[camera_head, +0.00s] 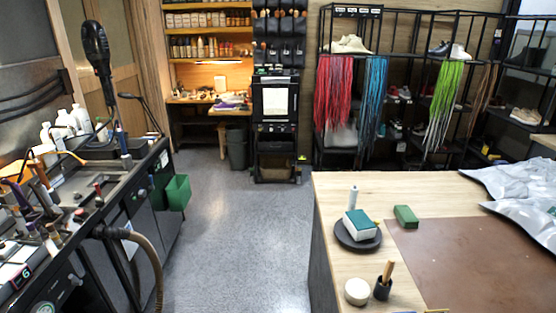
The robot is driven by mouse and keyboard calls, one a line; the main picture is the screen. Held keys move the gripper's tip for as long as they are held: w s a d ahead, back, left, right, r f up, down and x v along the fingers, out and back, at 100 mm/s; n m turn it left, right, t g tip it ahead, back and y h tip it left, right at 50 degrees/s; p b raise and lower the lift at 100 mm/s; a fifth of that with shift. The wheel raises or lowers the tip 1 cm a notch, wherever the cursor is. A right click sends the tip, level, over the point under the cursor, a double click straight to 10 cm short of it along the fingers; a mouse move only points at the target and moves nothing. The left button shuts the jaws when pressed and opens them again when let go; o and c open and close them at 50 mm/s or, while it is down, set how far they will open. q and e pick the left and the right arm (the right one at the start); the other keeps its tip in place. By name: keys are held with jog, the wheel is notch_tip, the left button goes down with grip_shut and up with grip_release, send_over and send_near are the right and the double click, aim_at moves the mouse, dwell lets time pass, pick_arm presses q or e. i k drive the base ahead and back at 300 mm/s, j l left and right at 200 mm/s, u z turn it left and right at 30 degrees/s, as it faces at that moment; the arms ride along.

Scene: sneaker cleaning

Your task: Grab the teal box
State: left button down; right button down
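A small block with a teal top and whitish sides (359,223) rests on a dark round dish (376,242) on the wooden table at right. A solid green block (405,216) lies on the table just right of the dish. An open green bin (177,192) hangs on the side of the left counter. I cannot tell for sure which of these is the teal box. Neither of my grippers shows in this view.
The wooden table (335,190) also holds a white bottle (353,198), a round white container (357,292), a dark cup with a brush (383,289), a brown mat (470,265) and silvery bags (515,184). The left counter is cluttered. Grey floor (240,240) lies open between them.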

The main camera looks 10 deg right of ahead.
aim_at(360, 227)
jog(key=i+j, duration=0.15)
jog(key=i, duration=0.4)
jog(key=i+j, duration=0.15)
jog(key=i, duration=0.35)
jog(key=i+z, duration=0.15)
jog(key=z, duration=0.3)
jog(key=i+j+z, duration=0.15)
jog(key=z, duration=0.25)
jog(key=i+j+z, duration=0.1)
jog(key=z, duration=0.35)
jog(key=i+j+z, duration=0.1)
jog(key=j+z, duration=0.15)
jog(key=z, duration=1.7)
